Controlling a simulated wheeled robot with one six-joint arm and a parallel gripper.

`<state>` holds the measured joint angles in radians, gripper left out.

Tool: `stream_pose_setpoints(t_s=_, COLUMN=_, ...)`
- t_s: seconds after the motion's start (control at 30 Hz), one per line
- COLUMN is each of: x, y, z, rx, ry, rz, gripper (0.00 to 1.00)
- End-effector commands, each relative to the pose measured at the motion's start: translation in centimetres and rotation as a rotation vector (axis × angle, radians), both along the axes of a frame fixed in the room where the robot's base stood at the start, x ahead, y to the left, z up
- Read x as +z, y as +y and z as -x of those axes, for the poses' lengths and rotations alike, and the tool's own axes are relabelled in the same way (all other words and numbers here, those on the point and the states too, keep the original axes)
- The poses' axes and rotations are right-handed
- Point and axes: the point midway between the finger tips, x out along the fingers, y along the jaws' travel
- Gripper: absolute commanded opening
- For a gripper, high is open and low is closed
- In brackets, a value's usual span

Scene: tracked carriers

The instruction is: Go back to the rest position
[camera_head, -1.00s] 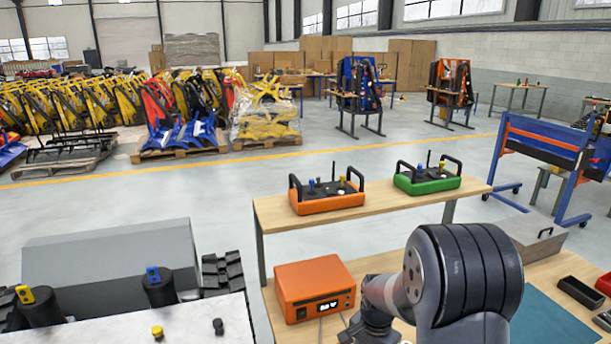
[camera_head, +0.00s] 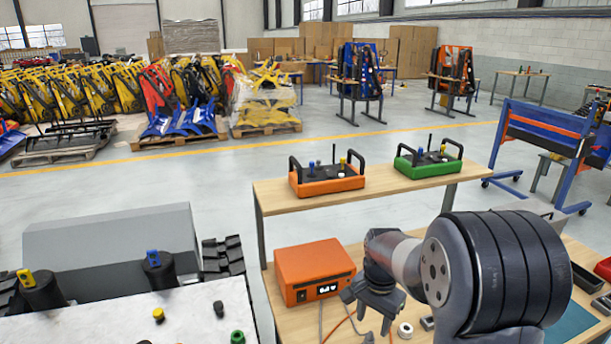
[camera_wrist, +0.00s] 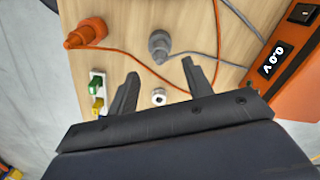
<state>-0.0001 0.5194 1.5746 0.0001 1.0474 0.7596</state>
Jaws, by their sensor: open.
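My gripper (camera_head: 374,322) is open, over the light wooden bench in front of the orange box. In the wrist view the two dark fingers of my gripper (camera_wrist: 160,72) stand apart with nothing held between them. A small white ring (camera_wrist: 158,97) lies on the bench between the fingers in that picture, apart from them as far as I can tell. A grey plug (camera_wrist: 159,44) and an orange plug (camera_wrist: 86,33) with cables lie beyond the fingertips.
The orange box (camera_head: 313,271) with a display stands beside my gripper. A raised shelf (camera_head: 275,196) behind holds an orange controller (camera_head: 327,186) and a green controller (camera_head: 430,167). Green and yellow connectors (camera_wrist: 97,90) sit left of the fingers in the wrist view.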

Motion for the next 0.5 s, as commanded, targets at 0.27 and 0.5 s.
stream_pose_setpoints(t_s=0.27, x=0.4, y=0.0, z=0.2, rx=0.0, ry=0.008, rz=0.0, gripper=0.48)
stream_pose_setpoints(t_s=0.5, x=-4.4, y=0.0, z=0.1, rx=0.0, ry=0.006, rz=0.0, gripper=0.48)
